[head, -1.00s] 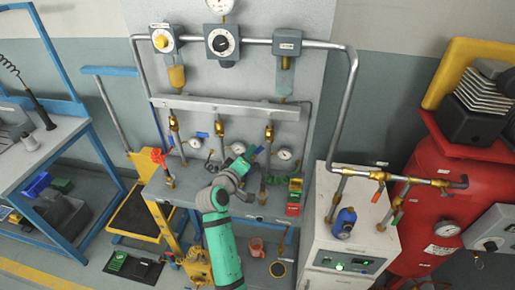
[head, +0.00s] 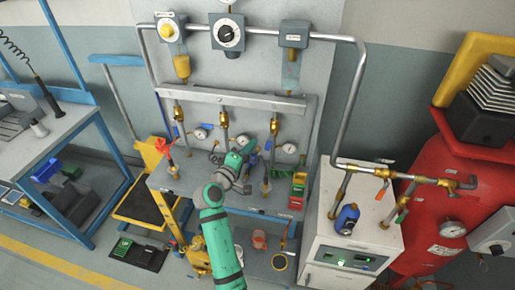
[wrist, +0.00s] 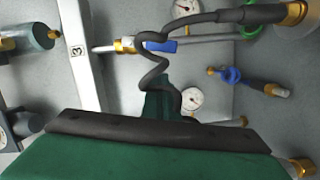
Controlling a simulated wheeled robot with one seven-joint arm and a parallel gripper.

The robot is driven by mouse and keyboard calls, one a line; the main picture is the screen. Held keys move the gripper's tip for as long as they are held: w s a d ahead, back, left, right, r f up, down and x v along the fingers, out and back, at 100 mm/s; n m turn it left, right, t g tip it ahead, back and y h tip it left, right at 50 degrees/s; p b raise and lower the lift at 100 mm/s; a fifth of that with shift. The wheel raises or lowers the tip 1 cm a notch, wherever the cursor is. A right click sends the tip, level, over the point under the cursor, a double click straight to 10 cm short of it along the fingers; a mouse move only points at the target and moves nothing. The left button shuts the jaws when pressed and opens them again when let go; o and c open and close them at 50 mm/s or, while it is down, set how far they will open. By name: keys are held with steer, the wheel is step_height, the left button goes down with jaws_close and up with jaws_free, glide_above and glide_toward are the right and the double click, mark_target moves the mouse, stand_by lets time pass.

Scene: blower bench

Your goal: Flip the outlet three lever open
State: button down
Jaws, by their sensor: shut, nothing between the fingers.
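Outlet three is the rightmost drop pipe with a brass valve (head: 274,126) under the manifold bar in the head view. In the wrist view the manifold bar carries a "3" label (wrist: 78,50), and a pipe with a brass fitting runs right from it. A blue lever (wrist: 160,46) lies roughly along this pipe, partly behind a dark coiled hose. My gripper (head: 250,147) is shut and empty, close in front of outlet three's pipe in the head view. Its dark green end (wrist: 158,98) shows in the wrist view, apart from the lever in the picture; contact cannot be judged.
The dark hose (wrist: 150,75) crosses between the wrist camera and the pipe. Small white gauges (wrist: 192,100) sit beside the pipes. A white cabinet (head: 350,215) is farther right.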

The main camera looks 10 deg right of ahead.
steer(key=w+a+v, duration=0.1)
steer(key=v, duration=0.9)
steer(key=shift+s+a, duration=0.25)
steer(key=shift+r, duration=0.15)
